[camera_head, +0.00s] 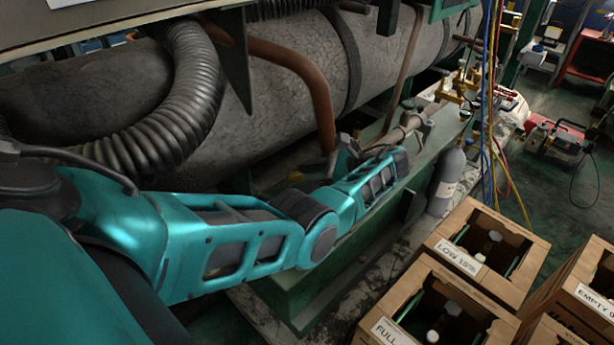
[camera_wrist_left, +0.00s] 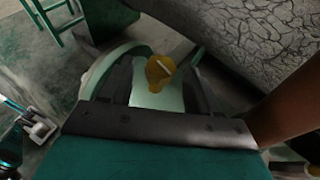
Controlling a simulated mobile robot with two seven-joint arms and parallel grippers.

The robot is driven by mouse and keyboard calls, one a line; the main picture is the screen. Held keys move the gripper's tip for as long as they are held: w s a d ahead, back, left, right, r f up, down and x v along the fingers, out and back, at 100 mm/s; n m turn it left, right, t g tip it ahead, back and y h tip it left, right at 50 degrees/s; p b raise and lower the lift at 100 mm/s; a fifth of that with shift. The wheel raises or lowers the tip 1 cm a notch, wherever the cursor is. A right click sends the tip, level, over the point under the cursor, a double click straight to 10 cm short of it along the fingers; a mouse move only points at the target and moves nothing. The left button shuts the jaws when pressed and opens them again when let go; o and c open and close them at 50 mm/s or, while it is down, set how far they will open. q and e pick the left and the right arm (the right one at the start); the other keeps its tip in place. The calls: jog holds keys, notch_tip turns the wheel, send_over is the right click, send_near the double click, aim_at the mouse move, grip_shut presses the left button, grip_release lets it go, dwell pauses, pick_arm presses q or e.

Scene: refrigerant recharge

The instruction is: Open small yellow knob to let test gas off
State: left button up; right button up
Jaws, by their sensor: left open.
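The small yellow knob (camera_wrist_left: 158,72) shows in the left wrist view, with a thin pale bar across its face. My left gripper (camera_wrist_left: 166,60) is open, one finger on each side of the knob. I cannot tell whether either finger touches it. My right gripper is not in view.
A black corrugated hose (camera_head: 190,100) hangs at left. A grey cylinder (camera_head: 445,180) and wooden crates (camera_head: 497,225) stand at right.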

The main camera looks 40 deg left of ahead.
pick_arm(q)
jog(key=b+v, duration=0.1)
jog(key=v, duration=0.5)
jog(key=shift+w+d, duration=0.15)
jog(key=shift+d, duration=0.05)
jog(key=shift+w+d+r+b, duration=0.15)
jog(key=shift+d+r+b, duration=0.15)
jog(key=shift+d, duration=0.15)
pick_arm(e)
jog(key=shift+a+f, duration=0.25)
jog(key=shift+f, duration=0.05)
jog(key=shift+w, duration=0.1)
pick_arm(q)
jog(key=shift+f, duration=0.1)
